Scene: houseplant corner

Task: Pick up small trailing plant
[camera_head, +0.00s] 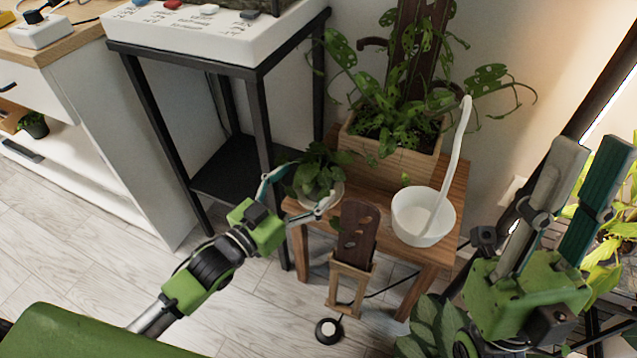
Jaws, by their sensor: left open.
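The small trailing plant (318,168) has dark green leaves and sits in a small pale pot on the left corner of the wooden stool (446,203). Its leaves hide much of the pot. My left gripper (309,184) is open at the plant's lower left. One finger is at the left of the leaves and the other is in front of the pot. I cannot tell whether either finger touches. My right gripper (588,146) is at the right, far from the plant, with its fingers apart and nothing between them.
A wooden planter (400,157) with a large leafy plant stands behind on the stool. A white bowl (420,222) with a long white handle is at the right. A black side table (262,122) stands close on the left. A small wooden stand (352,262) is in front.

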